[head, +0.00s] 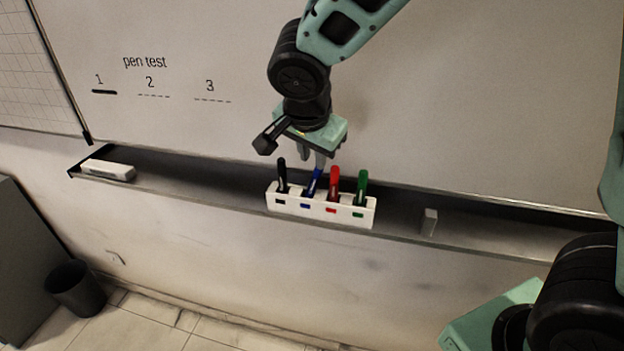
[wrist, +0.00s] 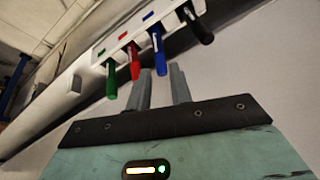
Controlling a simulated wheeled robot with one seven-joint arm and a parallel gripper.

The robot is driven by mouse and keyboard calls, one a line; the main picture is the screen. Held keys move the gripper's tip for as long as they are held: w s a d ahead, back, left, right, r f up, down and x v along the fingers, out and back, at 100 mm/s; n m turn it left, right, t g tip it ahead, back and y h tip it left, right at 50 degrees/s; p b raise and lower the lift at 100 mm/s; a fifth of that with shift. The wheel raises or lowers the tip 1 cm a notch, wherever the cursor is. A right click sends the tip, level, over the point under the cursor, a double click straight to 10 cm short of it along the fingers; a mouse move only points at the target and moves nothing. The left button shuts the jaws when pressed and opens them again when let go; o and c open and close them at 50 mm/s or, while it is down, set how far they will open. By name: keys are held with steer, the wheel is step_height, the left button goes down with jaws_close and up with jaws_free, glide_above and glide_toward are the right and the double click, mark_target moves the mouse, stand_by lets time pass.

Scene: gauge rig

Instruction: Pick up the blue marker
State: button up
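The blue marker (head: 313,183) stands tilted in a white holder (head: 345,213) on the whiteboard's tray, between the black marker (head: 282,176) and the red marker (head: 333,184). The green marker (head: 361,187) stands at the right end. My gripper (head: 312,162) is just above the blue marker, fingers pointing down. In the wrist view my gripper (wrist: 161,70) is open, with a gap between its two grey fingers. The blue marker (wrist: 158,52) lines up with that gap, its end showing near the fingertips. I cannot tell whether they touch.
The black marker (wrist: 200,26) and red marker (wrist: 134,60) are close on either side of the blue one. A white eraser (head: 108,169) lies at the tray's left end. A small grey block (head: 429,222) stands right of the holder. The whiteboard (head: 480,90) rises behind.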

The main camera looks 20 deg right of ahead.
mark_target(315, 176)
steer(key=shift+p+x, duration=1.25)
steer(key=shift+x, duration=2.6)
steer(key=shift+s, duration=0.2)
jaws_close()
